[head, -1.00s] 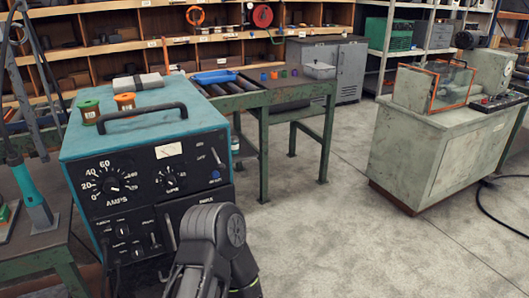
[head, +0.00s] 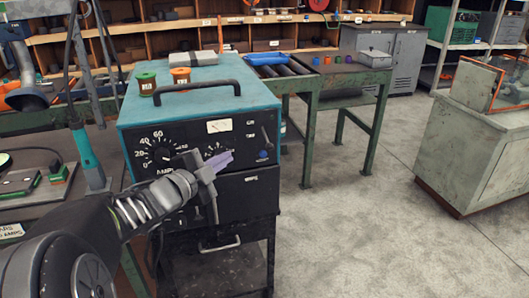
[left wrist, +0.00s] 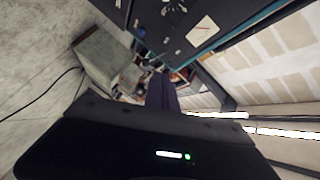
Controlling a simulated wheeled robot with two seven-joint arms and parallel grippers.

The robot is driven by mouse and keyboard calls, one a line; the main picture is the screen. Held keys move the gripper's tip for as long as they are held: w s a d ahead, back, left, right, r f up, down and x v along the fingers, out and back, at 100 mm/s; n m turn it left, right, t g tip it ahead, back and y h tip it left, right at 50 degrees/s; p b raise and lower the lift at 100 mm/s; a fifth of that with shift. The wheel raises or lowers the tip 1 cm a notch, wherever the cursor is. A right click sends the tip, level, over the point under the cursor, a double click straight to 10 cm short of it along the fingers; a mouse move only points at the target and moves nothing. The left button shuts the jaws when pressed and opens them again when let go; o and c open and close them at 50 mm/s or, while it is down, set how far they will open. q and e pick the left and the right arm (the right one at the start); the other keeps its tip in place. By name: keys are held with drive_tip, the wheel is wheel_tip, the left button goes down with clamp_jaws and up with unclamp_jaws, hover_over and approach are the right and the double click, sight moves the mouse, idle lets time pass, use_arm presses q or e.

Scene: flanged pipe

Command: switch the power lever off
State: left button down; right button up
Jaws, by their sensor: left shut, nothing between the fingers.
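The teal power unit (head: 205,95) stands with its black front panel towards me; dials, a white meter (head: 219,126) and a blue knob (head: 263,154) show. A slim lever (head: 266,136) sits above the blue knob. My left gripper (head: 229,158) is shut and empty in front of the panel, fingers pointing right, and covers part of the dials. I cannot tell whether it touches the panel. No lever shows clearly on the lower panel, part of which my gripper hides. In the left wrist view the shut fingers (left wrist: 162,92) point away and the panel (left wrist: 178,22) is at the top.
Two spools (head: 147,84) and a black handle (head: 198,88) are on top of the unit. A teal tool (head: 88,158) stands on the left bench. A green roller table (head: 315,88) is behind. Grey floor (head: 340,230) at the right is clear up to a cabinet (head: 480,150).

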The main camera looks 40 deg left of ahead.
sight(266, 138)
use_arm(q)
drive_tip(key=d+m+h, duration=0.1)
drive_tip(key=d+m, duration=0.1)
drive_tip(key=d+m+h, duration=0.2)
drive_tip(key=m, duration=0.1)
drive_tip(key=shift+w+d+f, duration=0.1)
drive_tip(key=shift+w+d, duration=0.05)
drive_tip(key=shift+d, duration=0.2)
drive_tip(key=shift+w+f, duration=0.1)
drive_tip(key=shift+w, duration=0.1)
drive_tip(key=w+a+f, duration=0.2)
drive_tip(key=w, duration=1)
drive_tip(key=shift+w+a+f, duration=0.15)
drive_tip(key=shift+a+f, duration=0.05)
drive_tip(key=shift+f, duration=0.2)
drive_tip(key=b, duration=0.3)
drive_tip(key=f+m+b, duration=0.1)
drive_tip(key=b, duration=0.2)
drive_tip(key=shift+w+a+f+t, duration=0.15)
drive_tip(key=shift+a+f+t, duration=0.05)
drive_tip(key=shift+a+t, duration=0.2)
